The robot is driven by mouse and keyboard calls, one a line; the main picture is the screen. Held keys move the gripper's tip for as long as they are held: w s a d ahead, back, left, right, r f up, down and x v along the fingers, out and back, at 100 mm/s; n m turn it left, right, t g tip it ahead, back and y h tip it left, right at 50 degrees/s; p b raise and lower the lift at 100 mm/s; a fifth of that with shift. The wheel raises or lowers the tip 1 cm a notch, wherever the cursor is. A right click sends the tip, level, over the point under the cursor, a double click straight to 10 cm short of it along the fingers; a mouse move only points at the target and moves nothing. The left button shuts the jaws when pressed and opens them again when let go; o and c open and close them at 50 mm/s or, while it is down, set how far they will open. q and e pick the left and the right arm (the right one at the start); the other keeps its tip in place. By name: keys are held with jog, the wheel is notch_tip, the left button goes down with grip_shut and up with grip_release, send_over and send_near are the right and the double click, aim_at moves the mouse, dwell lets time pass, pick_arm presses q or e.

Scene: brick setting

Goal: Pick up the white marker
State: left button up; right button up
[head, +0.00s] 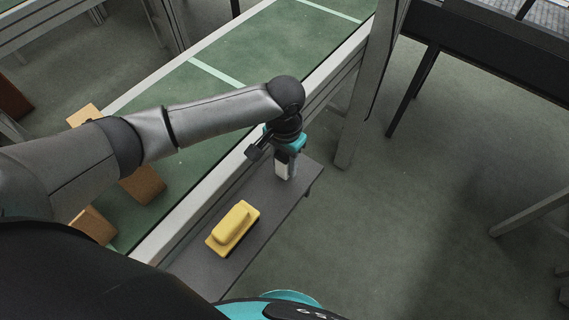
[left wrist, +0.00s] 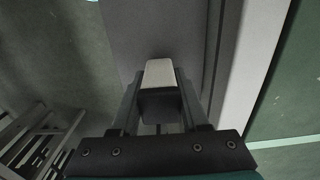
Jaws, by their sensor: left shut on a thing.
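The white marker (left wrist: 158,72) shows in the left wrist view as a pale, blocky end with a dark part below it, between the fingers of my left gripper (left wrist: 160,100). In the head view my left gripper (head: 286,164) points down over the far end of a narrow grey shelf (head: 228,262). It is shut on the marker, which is mostly hidden there by the fingers. I cannot tell whether the marker still touches the shelf. My right gripper is not in view.
A yellow block-like object with a raised grip (head: 233,227) lies on the shelf nearer to me. A green conveyor (head: 250,50) with a pale rail runs alongside on the left, with several brown boxes (head: 143,184) near my arm. Open floor (head: 400,240) lies to the right.

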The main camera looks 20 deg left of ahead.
pick_arm(q)
grip_shut()
jog(key=shift+r, duration=0.1)
notch_tip(320, 180, up, 20)
jog(key=p, duration=0.5)
